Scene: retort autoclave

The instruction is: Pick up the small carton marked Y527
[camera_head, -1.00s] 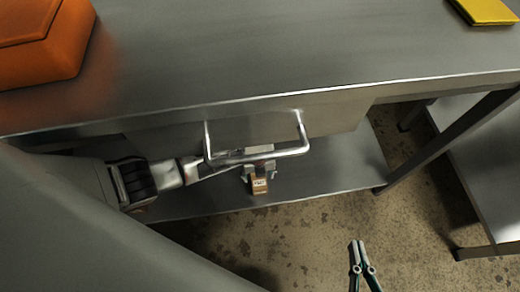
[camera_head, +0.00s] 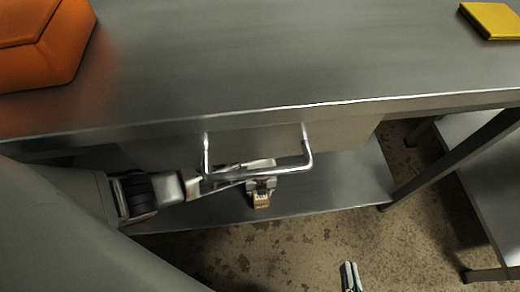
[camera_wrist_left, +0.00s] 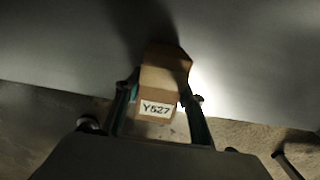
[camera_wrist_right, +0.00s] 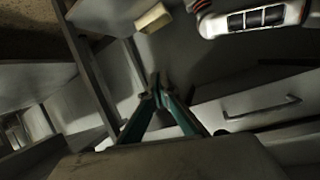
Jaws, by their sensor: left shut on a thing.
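The small brown carton (camera_wrist_left: 165,76) has a white label reading Y527 and fills the middle of the left wrist view. My left gripper (camera_wrist_left: 160,88) is shut on it, one finger on each side. In the head view the carton (camera_head: 261,200) shows below the drawer handle, over the front part of the lower shelf, with my left gripper (camera_head: 261,184) partly hidden behind the handle. I cannot tell whether the carton touches the shelf. My right gripper (camera_head: 349,275) is at the bottom edge of the head view; its fingertips meet, empty, in the right wrist view (camera_wrist_right: 156,88).
A drawer with a metal bar handle (camera_head: 262,171) hangs under the steel tabletop (camera_head: 270,60), close above my left gripper. The lower shelf (camera_head: 340,180) is otherwise clear. An orange case (camera_head: 40,45) and a yellow item (camera_head: 492,20) lie on top. Another table (camera_head: 495,190) stands at right.

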